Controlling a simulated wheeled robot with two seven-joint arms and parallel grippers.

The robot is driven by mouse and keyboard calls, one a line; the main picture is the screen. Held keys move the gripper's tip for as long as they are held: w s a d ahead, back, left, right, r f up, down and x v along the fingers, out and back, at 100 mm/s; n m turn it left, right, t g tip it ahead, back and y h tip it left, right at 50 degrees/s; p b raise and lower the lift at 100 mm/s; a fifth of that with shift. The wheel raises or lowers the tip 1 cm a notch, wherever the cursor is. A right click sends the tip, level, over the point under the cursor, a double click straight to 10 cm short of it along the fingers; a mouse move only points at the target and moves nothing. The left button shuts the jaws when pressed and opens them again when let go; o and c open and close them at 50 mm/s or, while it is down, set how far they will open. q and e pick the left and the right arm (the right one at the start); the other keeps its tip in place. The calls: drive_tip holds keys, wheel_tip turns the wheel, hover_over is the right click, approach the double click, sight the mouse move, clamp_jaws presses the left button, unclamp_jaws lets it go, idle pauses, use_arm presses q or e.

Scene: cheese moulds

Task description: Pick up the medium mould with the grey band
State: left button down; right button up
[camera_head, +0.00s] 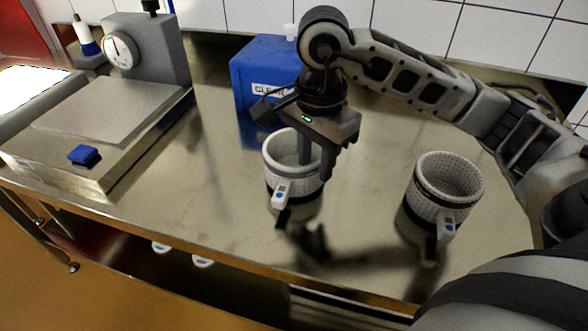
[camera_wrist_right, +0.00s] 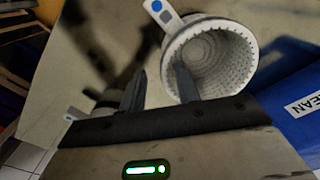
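A white perforated mould (camera_head: 279,156) stands upright on the steel table near the middle in the head view. A second mould (camera_head: 432,205) stands to the right, with a dark band and a similar tag. My right gripper (camera_head: 316,168) is open at the first mould's rim: one finger is inside the mouth, the other outside. In the wrist view the fingers (camera_wrist_right: 160,74) are apart. My left gripper is not in view.
A blue box (camera_head: 255,75) with a white label stands behind the first mould. A scale with a dial (camera_head: 120,50) and steel platform (camera_head: 100,105) is at the left, with a small blue item (camera_head: 84,155) on it. Table between the moulds is clear.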

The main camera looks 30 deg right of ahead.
sight(314, 190)
drive_tip(key=f, duration=0.5)
drive_tip(key=shift+w+d, duration=0.3)
clamp_jaws()
drive_tip(key=shift+r, duration=0.15)
